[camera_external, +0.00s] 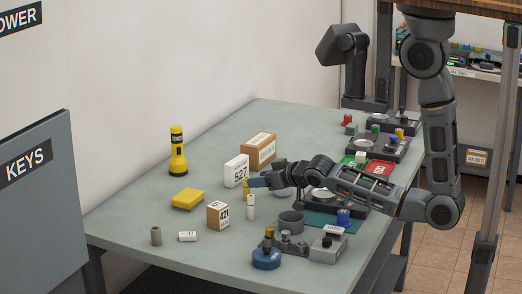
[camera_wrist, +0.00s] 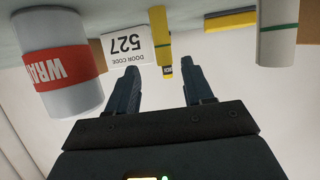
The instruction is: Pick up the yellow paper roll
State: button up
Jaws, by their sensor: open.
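A slim yellow upright object (camera_wrist: 161,38), which looks like the yellow paper roll, shows upside down in the wrist view with a small dark patch near one end. It lies beyond the gap between my fingers. In the external view a narrow yellow upright (camera_external: 246,187) stands by my fingertips, partly hidden by them. My gripper (camera_external: 258,181) reaches left, low over the table, between the 527 box and a white cylinder. It is open and holds nothing; both fingers show apart in the wrist view (camera_wrist: 160,83).
The white 527 box (camera_external: 236,171) and brown box (camera_external: 260,151) stand behind. A white cylinder (camera_external: 251,207) stands close in front. A red-banded WRAP cylinder (camera_wrist: 62,68) is nearby. The yellow block (camera_external: 188,198), torch (camera_external: 178,158) and small brown box (camera_external: 219,215) stand left.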

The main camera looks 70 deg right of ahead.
aim_at(246, 200)
jog(key=shift+w+a+f, duration=0.15)
jog(key=shift+w+f, duration=0.2)
jog(key=shift+w, duration=0.25)
jog(key=shift+p+x, duration=0.3)
jog(key=shift+x, duration=2.05)
grip_shut()
